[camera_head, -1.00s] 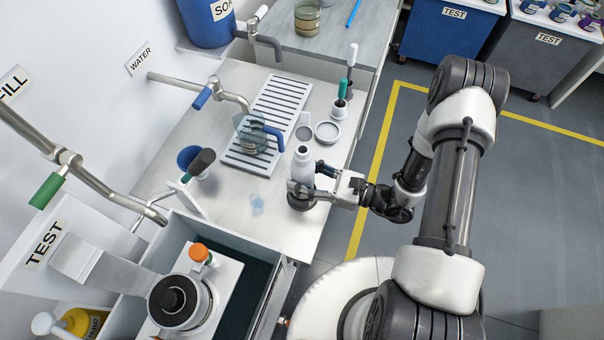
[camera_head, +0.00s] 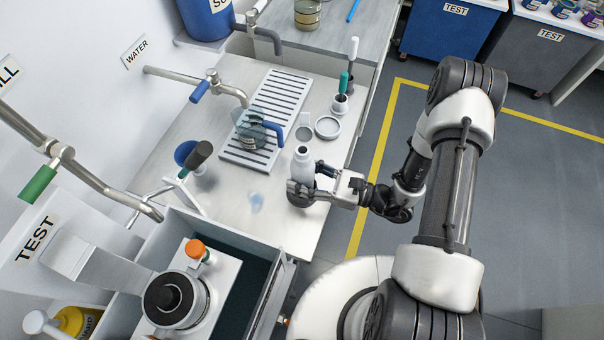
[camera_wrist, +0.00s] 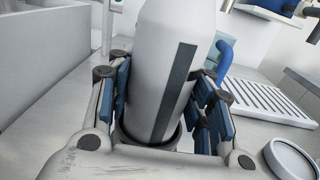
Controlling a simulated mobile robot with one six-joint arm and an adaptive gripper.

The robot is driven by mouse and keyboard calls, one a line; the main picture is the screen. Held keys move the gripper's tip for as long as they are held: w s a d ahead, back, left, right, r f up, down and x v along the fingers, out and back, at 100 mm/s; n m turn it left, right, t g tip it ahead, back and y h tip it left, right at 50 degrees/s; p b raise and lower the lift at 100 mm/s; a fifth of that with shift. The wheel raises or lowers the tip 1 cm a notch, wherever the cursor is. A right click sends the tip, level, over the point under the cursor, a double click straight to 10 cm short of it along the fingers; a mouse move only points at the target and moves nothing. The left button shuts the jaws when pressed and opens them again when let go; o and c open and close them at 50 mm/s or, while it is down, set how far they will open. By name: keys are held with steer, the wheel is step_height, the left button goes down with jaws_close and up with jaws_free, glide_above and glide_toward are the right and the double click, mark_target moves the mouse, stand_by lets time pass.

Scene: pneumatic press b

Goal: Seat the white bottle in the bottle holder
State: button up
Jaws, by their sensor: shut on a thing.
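The white bottle (camera_head: 301,166) stands upright near the counter's right edge in the head view. It fills the middle of the wrist view (camera_wrist: 165,65), with a dark vertical stripe on its side. My gripper (camera_head: 306,190) is shut on it from the right; in the wrist view the blue finger pads (camera_wrist: 165,105) press on both sides of the bottle. The bottle's base sits within a dark round ring (camera_wrist: 148,138), which looks like the bottle holder; it also shows under the bottle in the head view (camera_head: 299,201). Whether the base is fully down is hidden.
A slotted drain tray (camera_head: 262,105) with a glass jug (camera_head: 250,130) lies behind the bottle. A round lid or dish (camera_head: 327,127) and a brush holder (camera_head: 340,103) stand beyond it. A press (camera_head: 175,300) is at lower left. Counter left of the bottle is mostly clear.

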steer(key=shift+f+b, duration=0.65)
steer(key=shift+f, duration=0.25)
steer(key=o, duration=1.3)
steer(key=shift+r, duration=0.1)
steer(key=v, duration=1.2)
